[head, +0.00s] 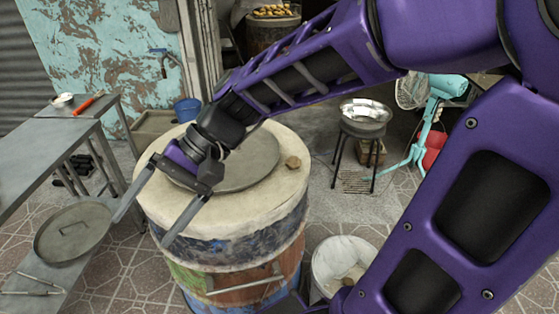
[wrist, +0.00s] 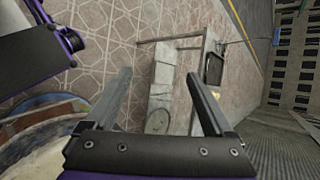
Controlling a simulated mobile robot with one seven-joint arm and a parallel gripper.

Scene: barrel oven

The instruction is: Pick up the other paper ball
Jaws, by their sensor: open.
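A small tan crumpled lump (head: 293,162), which looks like a paper ball, lies on the barrel oven's (head: 283,195) pale top, right of the round metal lid (head: 250,165). A white bucket (head: 330,262) stands on the floor right of the barrel. Something tan (head: 352,274) shows inside it; I cannot tell if it is a paper ball. My gripper (head: 143,229) is open and empty above the barrel's left edge, pointing down-left, apart from the lump. In the wrist view my gripper's spread fingers (wrist: 159,75) have nothing between them. No paper ball is clear there.
A grey table (head: 50,150) stands at left, with a low shelf bearing a round lid (head: 73,232) and tongs (head: 32,286). A metal bowl on a stand (head: 365,112) and a turquoise fan (head: 432,110) are behind at right. Tiled floor lies between.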

